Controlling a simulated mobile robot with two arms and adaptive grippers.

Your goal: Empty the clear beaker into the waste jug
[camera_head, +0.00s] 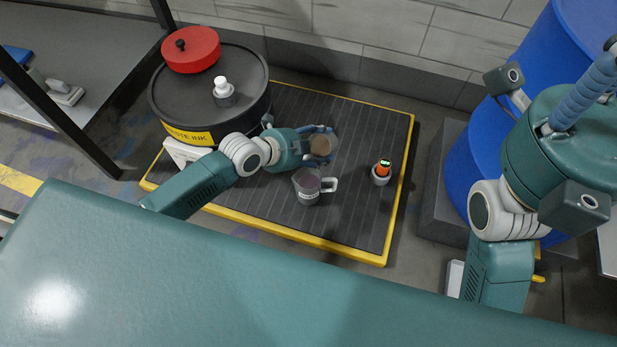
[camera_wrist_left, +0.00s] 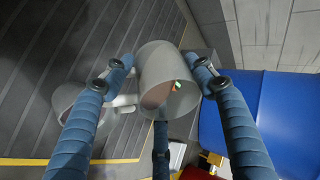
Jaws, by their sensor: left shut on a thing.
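The clear beaker (camera_head: 322,148) is held by my left gripper (camera_head: 320,140), whose blue fingers are around it. Something brownish shows in or through it. In the left wrist view the beaker (camera_wrist_left: 168,82) sits between the fingers; I cannot tell its exact tilt. The grey see-through waste jug (camera_head: 307,188) stands on the dark ribbed platform just in front of the beaker, its handle to the right. The jug also shows in the left wrist view (camera_wrist_left: 72,112), partly behind a finger. My right gripper (camera_head: 590,85) is at the upper right, partly cut off by the frame edge, apart from both vessels.
A black drum (camera_head: 172,100) with a yellow waste ink label stands left of the vessels, carrying a red lid (camera_head: 190,50) and a white-capped item (camera_head: 223,92). Blue drums (camera_head: 470,165) are farther right. The platform's right side is mostly clear.

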